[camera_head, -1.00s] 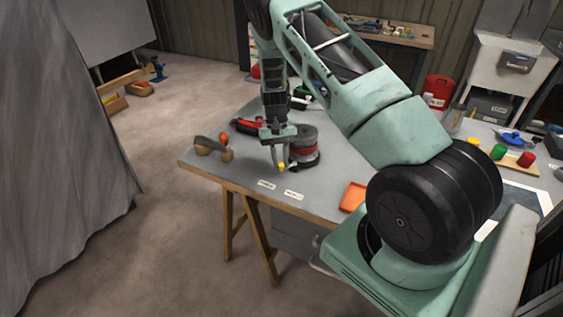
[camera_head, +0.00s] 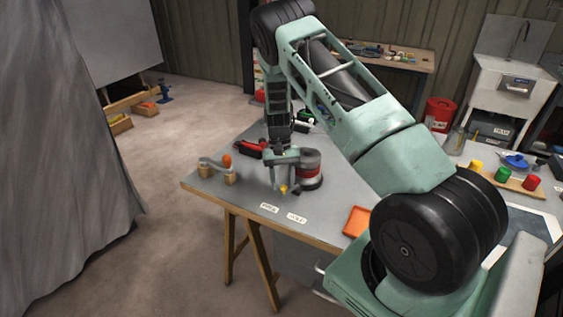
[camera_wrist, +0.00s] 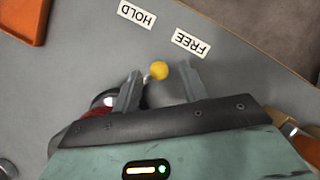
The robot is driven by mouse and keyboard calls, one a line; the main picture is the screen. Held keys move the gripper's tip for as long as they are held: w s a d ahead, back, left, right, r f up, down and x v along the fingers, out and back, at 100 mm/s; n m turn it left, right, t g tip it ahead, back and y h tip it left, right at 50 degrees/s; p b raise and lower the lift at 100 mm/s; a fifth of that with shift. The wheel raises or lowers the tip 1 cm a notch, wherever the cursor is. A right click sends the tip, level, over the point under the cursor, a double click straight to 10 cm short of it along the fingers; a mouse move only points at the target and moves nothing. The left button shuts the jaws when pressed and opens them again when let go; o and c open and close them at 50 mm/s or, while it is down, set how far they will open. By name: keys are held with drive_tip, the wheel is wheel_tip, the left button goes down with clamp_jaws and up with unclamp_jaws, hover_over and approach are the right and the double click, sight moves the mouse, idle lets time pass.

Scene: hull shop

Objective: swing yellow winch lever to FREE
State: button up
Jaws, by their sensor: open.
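The winch (camera_head: 311,166), a dark round drum with a red band, stands on the grey bench. Its lever ends in a yellow knob (camera_head: 284,188) that points out toward the FREE label (camera_head: 268,207), more than toward the HOLD label (camera_head: 296,217). My gripper (camera_head: 280,184) is beside the winch, pointing down at the knob. In the wrist view my open gripper (camera_wrist: 163,76) has one finger on each side of the yellow knob (camera_wrist: 159,70), with gaps visible. The FREE label (camera_wrist: 190,42) lies just beyond the knob. The winch is partly hidden behind my gripper there.
An orange tray (camera_head: 357,221) lies to the right near the bench's front edge. Wooden blocks with a grey piece (camera_head: 217,170) and an orange knob stand at left. A red tool (camera_head: 250,148) lies behind. Coloured cylinders (camera_head: 503,174) stand far right.

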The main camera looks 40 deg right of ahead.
drive_tip(key=b+v, duration=0.3)
drive_tip(key=v, duration=1.4)
drive_tip(key=shift+s+a, duration=0.15)
